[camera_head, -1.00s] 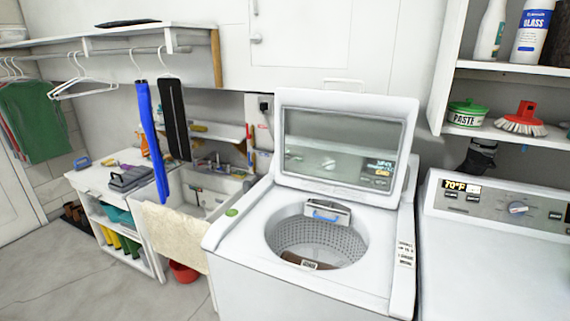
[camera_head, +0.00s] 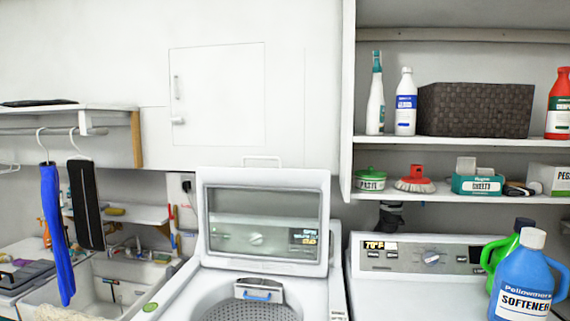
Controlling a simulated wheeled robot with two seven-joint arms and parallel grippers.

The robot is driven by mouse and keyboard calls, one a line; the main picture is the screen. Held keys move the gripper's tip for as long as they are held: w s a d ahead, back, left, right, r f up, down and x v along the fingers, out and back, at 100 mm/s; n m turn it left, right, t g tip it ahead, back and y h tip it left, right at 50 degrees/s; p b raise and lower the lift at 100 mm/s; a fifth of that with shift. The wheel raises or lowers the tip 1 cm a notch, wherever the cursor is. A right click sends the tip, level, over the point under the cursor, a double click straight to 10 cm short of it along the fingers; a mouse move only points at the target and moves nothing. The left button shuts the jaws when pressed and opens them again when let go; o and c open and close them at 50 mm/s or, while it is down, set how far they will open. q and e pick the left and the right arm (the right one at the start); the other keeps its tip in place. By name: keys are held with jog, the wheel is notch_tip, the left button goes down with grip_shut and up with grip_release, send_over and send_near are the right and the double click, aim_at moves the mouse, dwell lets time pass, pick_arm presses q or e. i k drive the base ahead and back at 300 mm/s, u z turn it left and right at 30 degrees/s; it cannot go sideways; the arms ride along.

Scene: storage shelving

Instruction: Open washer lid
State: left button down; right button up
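The white top-load washer (camera_head: 170,300) stands at the bottom centre of the head view. Its lid (camera_head: 264,176) is raised upright, with a glass window (camera_head: 250,215) in a white frame. The drum (camera_head: 245,310) shows below the lid, cut off by the bottom edge of the picture. A small tray with a blue handle (camera_head: 258,295) sits at the back of the drum opening. Neither of my grippers is in view.
A second white machine (camera_head: 400,290) stands to the right, with a blue softener bottle (camera_head: 524,285) and a green bottle behind it. Shelves (camera_head: 450,143) with bottles and a dark basket (camera_head: 475,109) hang above. A sink (camera_head: 90,285) and hanging clothes are at the left.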

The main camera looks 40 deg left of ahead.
aim_at(318, 180)
jog(key=z, duration=2.15)
jog(key=k, duration=1.6)
jog(key=u, duration=1.95)
